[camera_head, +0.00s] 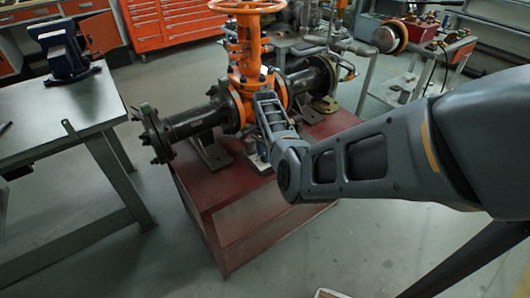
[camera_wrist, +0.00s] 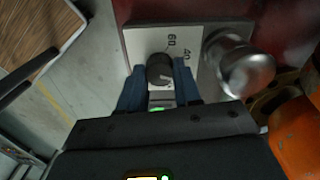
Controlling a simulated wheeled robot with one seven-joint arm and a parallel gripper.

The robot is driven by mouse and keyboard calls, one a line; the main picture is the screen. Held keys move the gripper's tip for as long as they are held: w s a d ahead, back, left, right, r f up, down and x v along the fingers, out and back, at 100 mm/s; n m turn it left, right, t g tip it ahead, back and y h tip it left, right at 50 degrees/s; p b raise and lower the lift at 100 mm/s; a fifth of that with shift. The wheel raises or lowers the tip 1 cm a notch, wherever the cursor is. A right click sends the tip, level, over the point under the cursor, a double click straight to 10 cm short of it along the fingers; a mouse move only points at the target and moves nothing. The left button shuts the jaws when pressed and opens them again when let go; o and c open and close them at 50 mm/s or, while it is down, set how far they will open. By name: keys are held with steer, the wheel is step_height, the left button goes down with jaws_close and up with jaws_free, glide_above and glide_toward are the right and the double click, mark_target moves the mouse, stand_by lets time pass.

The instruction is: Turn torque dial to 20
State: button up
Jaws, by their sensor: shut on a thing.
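The torque dial (camera_wrist: 160,70) is a small black knob on a pale plate (camera_wrist: 140,42) in the wrist view. The marks 60 and 40 show on the plate; a 20 mark is not visible. My gripper (camera_wrist: 160,82) has its two blue fingers on either side of the knob and is shut on it. In the head view my arm reaches down to the front of the orange gate valve (camera_head: 247,75), and the dial and fingertips are hidden behind my wrist.
A shiny metal cylinder (camera_wrist: 238,66) stands close right of the dial in the wrist view. The valve sits on a red pedestal (camera_head: 240,225). A workbench (camera_head: 60,120) with a blue vise (camera_head: 62,52) is at left. Floor in front of the pedestal is clear.

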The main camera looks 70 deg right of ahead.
steer(key=shift+m, duration=0.6)
steer(key=o, duration=1)
steer(key=shift+o, duration=0.2)
steer(key=shift+r, duration=3.9)
